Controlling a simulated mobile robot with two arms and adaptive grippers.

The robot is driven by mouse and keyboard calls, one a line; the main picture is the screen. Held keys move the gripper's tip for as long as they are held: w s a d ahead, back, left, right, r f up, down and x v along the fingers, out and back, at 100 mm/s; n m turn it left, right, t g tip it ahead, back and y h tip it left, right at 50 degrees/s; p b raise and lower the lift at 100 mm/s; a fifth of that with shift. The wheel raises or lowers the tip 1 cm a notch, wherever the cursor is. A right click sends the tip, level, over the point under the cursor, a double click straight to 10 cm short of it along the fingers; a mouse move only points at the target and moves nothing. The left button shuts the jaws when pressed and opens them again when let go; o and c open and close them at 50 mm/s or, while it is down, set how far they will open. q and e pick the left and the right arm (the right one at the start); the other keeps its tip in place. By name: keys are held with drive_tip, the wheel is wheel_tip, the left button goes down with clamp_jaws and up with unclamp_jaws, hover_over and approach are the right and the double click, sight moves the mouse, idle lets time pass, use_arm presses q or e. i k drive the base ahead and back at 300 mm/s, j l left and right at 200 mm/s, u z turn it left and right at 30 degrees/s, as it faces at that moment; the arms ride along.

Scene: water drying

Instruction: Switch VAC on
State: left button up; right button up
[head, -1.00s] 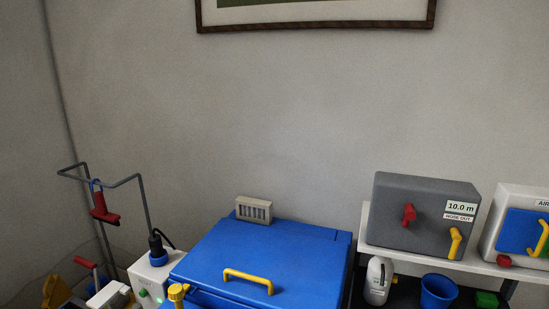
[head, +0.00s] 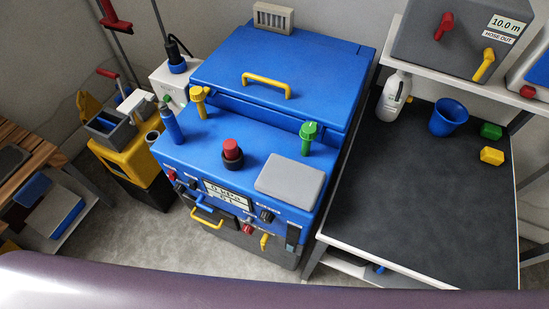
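The blue machine (head: 270,118) stands in the middle of the head view, its hinged lid with a yellow handle (head: 267,82) shut. Its front panel below has a small display (head: 226,195), a black knob (head: 266,216), a red control (head: 171,176) and other small controls. The panel labels are too small to read, so I cannot tell which control is VAC or how it is set. A red-topped knob (head: 232,150), a yellow valve (head: 198,100) and a green valve (head: 308,136) stand on top. Neither gripper is in view.
A grey slab (head: 290,181) lies on the machine's top. To the right, a dark-topped table (head: 420,200) holds a white bottle (head: 394,97), a blue cup (head: 449,118) and small blocks. A grey hose box (head: 445,45) sits above. A wooden bench (head: 25,148) stands left.

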sight(173, 174)
drive_tip(key=u, duration=1.2)
drive_tip(key=j+u, duration=0.4)
drive_tip(key=j, duration=0.95)
drive_tip(key=k, duration=0.05)
